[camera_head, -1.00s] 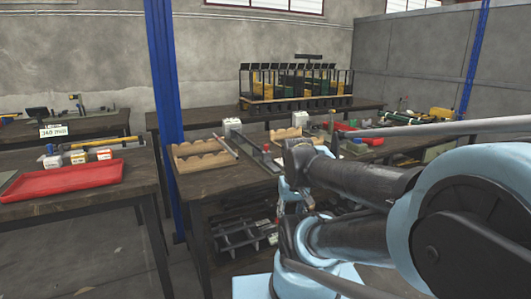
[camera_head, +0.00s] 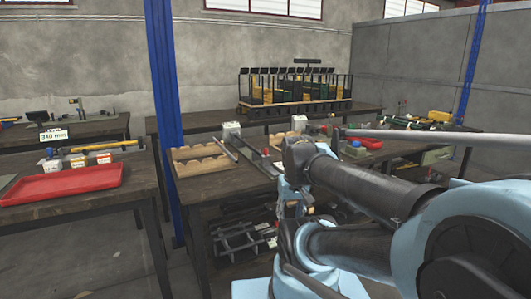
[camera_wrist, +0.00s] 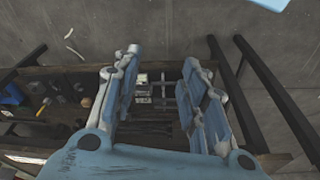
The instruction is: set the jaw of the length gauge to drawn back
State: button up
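A rail-like fixture (camera_head: 249,153) with a pale block at its far end and a small red part beside it lies on the middle bench, left of my arm. It may be the length gauge, but I cannot tell for sure, nor where its jaw stands. In the wrist view my gripper (camera_wrist: 160,78) has its two fingers well apart with nothing held between them. A bench with small parts shows far beyond the fingers. In the head view my arm hides most of my gripper.
A red tray (camera_head: 62,184) and small boxes (camera_head: 76,160) are on the left bench, under a sign (camera_head: 53,135) reading 340 mm. A blue post (camera_head: 165,100) stands between benches. A wooden holder (camera_head: 200,158) and a loaded rack (camera_head: 295,88) are on the middle and back benches.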

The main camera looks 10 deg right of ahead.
jog(key=w+r, duration=1)
jog(key=r, duration=0.1)
notch_tip(320, 180, up, 16)
jog(key=f+g, duration=0.1)
jog(key=g, duration=0.1)
send_over(266, 156)
jog(key=w, duration=0.1)
notch_tip(266, 156, down, 16)
jog(key=shift+w+f, duration=0.1)
jog(key=shift+w, duration=0.05)
grip_shut()
